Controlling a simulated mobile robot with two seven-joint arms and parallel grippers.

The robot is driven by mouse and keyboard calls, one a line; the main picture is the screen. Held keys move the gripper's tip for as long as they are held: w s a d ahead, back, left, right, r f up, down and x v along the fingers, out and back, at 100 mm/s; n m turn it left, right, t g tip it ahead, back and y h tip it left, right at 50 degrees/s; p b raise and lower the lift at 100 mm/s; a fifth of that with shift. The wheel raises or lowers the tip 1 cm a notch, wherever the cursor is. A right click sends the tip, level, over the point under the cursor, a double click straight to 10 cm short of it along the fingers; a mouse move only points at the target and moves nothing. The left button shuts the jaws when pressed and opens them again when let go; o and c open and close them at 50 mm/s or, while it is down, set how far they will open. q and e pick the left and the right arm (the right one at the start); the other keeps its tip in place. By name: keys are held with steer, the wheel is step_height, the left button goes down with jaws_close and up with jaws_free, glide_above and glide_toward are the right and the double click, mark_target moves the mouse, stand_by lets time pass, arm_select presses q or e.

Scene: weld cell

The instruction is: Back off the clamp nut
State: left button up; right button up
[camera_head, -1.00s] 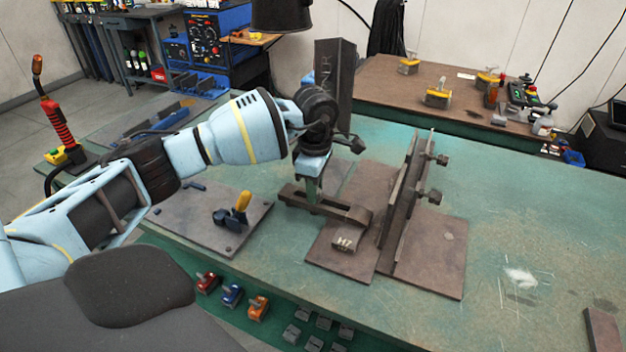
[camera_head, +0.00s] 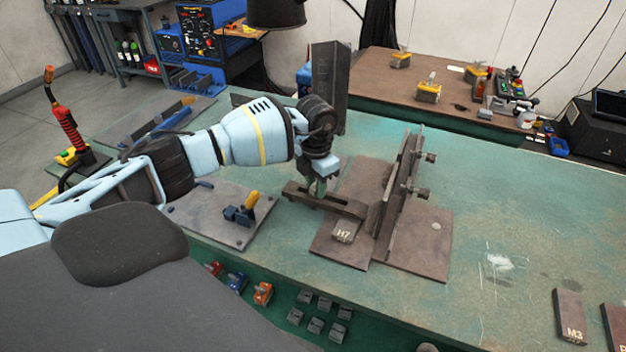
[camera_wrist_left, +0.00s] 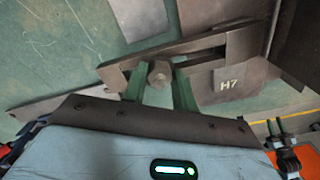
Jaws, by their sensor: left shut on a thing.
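The clamp nut (camera_wrist_left: 159,73) is a grey-brown hex nut on the dark clamp bar, seen in the left wrist view. My left gripper (camera_wrist_left: 157,82) has its two green fingers on either side of the nut and is shut on it. In the head view my left gripper (camera_head: 318,186) points down at the clamp bar (camera_head: 345,206), hiding the nut. The bar reaches over a brown plate beside a block marked H7 (camera_head: 345,231). My right gripper is not in view.
An upright plate fixture (camera_head: 398,190) with side bolts stands just right of the bar. A toggle clamp (camera_head: 241,212) with a yellow handle sits on a plate to the left. A tall dark column (camera_head: 328,85) stands behind. The table's right side is largely clear.

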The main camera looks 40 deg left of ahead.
arm_select(q)
steer(key=n+p, duration=0.1)
steer(key=n, duration=0.1)
steer(key=n+p, duration=0.1)
steer(key=n, duration=0.1)
steer(key=shift+w+r+n, duration=0.15)
steer(key=shift+r+n, duration=0.15)
steer(key=shift+r, duration=0.1)
steer(key=n+p, duration=0.2)
steer(key=n, duration=0.2)
steer(key=shift+n, duration=0.3)
steer(key=n+p, duration=0.1)
steer(key=n, duration=0.3)
steer(key=shift+n+p, duration=0.3)
steer(key=shift+p, duration=0.05)
steer(key=n, duration=0.4)
steer(key=shift+f+p, duration=0.15)
steer(key=shift+p, duration=0.25)
steer(key=n, duration=0.6)
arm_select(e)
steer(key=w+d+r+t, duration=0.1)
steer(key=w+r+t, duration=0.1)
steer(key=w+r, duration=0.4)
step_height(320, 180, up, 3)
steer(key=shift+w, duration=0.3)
arm_select(q)
steer(key=shift+n, duration=0.4)
steer(key=o, duration=0.9)
steer(key=shift+o, duration=0.4)
steer(key=shift+f, duration=0.15)
